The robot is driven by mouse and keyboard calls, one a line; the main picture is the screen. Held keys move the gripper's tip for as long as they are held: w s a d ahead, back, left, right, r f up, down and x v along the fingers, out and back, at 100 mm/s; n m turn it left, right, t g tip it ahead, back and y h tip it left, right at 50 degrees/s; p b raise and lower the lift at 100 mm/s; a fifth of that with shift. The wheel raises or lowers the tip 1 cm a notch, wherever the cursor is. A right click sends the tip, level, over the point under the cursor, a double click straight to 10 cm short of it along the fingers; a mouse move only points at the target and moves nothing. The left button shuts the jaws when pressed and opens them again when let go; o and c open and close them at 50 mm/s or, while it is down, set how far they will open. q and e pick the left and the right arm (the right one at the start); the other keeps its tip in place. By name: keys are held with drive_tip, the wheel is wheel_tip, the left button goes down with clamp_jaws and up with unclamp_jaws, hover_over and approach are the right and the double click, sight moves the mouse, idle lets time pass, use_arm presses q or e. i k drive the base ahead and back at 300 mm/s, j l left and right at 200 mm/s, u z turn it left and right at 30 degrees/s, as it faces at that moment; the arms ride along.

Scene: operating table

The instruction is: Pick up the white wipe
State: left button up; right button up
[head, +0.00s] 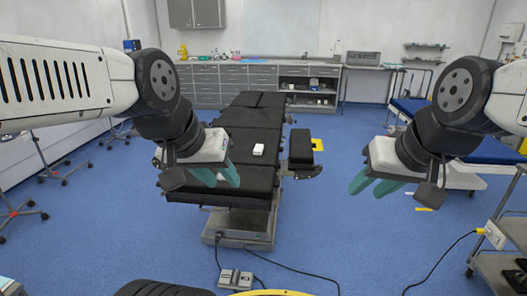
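A small white block-like item (258,149), which looks like the white wipe, lies on the black operating table (252,117), right of the table's middle. Its details are too small to make out. My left gripper (222,180) has teal fingers spread apart and empty. In the picture it is over the near part of the table, below and to the left of the white item. My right gripper (367,189) also has its teal fingers apart and empty. It is over the blue floor to the right of the table, well away from the white item.
A black side pad (300,147) sticks out at the table's right. A foot pedal (236,279) with cables lies on the floor in front. A metal cart (500,265) stands at the right, near a blue bed (487,152). Grey cabinets line the back wall.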

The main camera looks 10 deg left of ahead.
sight(259, 149)
drive_tip(key=i+l, duration=0.25)
drive_tip(key=i, duration=0.3)
drive_tip(key=i+l+u, duration=0.15)
drive_tip(key=i, duration=0.35)
drive_tip(key=i+l, duration=0.4)
drive_tip(key=i+l+u, duration=0.1)
drive_tip(key=i+l, duration=0.2)
drive_tip(key=i, duration=0.35)
